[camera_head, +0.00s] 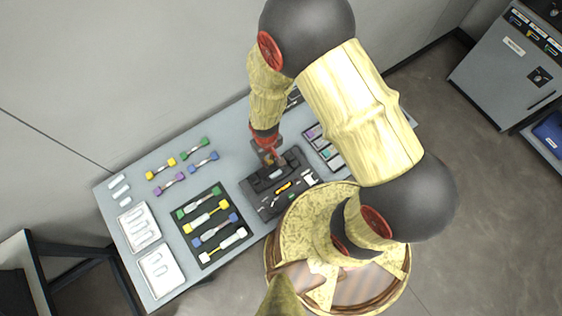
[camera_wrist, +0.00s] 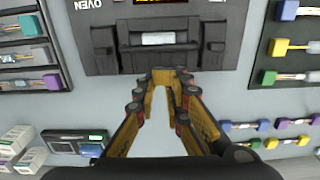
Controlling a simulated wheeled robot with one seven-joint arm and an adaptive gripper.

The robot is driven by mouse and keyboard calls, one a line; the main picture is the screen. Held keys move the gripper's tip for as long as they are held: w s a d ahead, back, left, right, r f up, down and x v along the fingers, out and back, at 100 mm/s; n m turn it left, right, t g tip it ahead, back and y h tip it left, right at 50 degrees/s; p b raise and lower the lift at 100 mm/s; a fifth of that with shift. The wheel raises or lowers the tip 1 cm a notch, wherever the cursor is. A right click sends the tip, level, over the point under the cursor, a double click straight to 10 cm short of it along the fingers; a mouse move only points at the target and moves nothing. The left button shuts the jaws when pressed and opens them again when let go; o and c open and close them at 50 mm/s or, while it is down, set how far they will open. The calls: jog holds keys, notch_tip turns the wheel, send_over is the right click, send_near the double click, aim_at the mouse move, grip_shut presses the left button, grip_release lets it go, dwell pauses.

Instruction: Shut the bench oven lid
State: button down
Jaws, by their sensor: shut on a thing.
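The bench oven is the dark unit (camera_wrist: 225,62) marked OVEN at the top of the wrist view. In the head view the dark unit (camera_head: 257,205) on the bench has a lit orange display. The lid (camera_wrist: 158,50) is the dark middle part with a pale bar, between two side blocks. My gripper (camera_wrist: 166,76) has its yellow fingers drawn together at the lid's near edge and is shut on the lid. The exact contact is hidden by the fingertips. In the head view my gripper (camera_head: 268,154) is at the unit's back side. I cannot tell the lid's angle.
A black tray (camera_head: 215,188) with coloured connectors lies left of the unit, with white trays (camera_head: 122,222) further left. Several loose connectors (camera_head: 160,169) lie behind. Another rack (camera_head: 322,150) stands close on the right. A small screened device (camera_wrist: 75,142) shows in the wrist view.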

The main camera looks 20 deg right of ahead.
notch_tip(320, 180, up, 6)
jog(key=w+p, duration=0.1)
jog(key=p, duration=0.3)
jog(key=shift+a+r, duration=0.15)
jog(key=shift+r, duration=0.05)
dwell(0.5)
